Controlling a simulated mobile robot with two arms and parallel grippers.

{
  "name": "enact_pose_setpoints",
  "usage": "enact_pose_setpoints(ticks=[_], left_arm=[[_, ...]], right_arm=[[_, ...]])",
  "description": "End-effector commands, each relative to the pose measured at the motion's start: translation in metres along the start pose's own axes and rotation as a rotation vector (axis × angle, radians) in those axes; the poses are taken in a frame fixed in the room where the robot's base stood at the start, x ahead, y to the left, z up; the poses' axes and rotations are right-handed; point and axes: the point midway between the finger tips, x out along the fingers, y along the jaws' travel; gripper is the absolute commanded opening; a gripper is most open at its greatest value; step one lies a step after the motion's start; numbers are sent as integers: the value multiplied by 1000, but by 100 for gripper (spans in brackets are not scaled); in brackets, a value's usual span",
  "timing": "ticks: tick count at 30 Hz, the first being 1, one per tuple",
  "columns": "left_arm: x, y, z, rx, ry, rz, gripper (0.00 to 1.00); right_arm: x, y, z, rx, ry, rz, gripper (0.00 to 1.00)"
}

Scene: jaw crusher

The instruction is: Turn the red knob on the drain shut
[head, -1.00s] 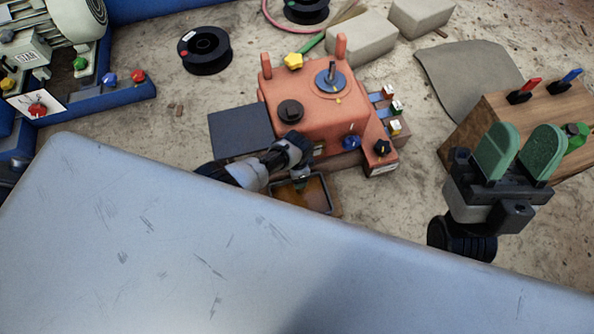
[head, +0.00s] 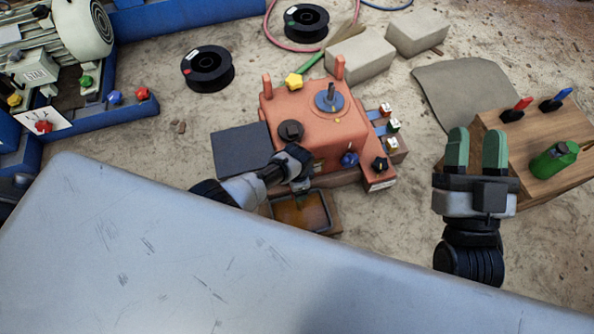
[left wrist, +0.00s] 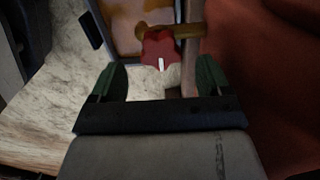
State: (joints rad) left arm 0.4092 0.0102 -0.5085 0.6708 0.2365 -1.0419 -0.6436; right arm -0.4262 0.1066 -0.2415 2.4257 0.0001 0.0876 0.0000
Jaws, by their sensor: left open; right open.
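The red knob (left wrist: 160,48) shows in the left wrist view, lobed, with a white mark pointing down the picture. It sits by a brass-coloured drain pipe (left wrist: 188,31). My left gripper (left wrist: 160,67) is open, with its green fingers on either side of the knob's near edge; I cannot tell whether they touch it. In the head view, my left arm reaches to the front of the orange housing (head: 335,130), and the drain knob is hidden there. My right gripper (head: 476,150) is open and empty, fingers up, at the right.
A tray (head: 331,222) with brown contents lies below the housing. Blue (head: 349,159) and black (head: 380,164) knobs sit on its front. A large grey surface fills the foreground.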

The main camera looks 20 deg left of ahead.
Motion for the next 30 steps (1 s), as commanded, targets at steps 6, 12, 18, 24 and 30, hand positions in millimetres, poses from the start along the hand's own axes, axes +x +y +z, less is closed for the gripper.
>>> enact_pose_setpoints(ticks=[6,12,18,24,30], left_arm=[[-17,0,0,0,0,0,78],[-31,0,0,0,1,-1,78],[-45,0,1,0,-1,-1,78],[-59,0,1,0,0,0,78],[-68,0,0,0,0,0,78]], right_arm=[[-4,6,28,-10,-256,14,43],[-18,11,53,-16,-490,26,43],[-40,16,74,-19,-726,42,43],[-68,21,89,-20,-952,57,43],[-90,24,96,-19,-1112,68,43]])
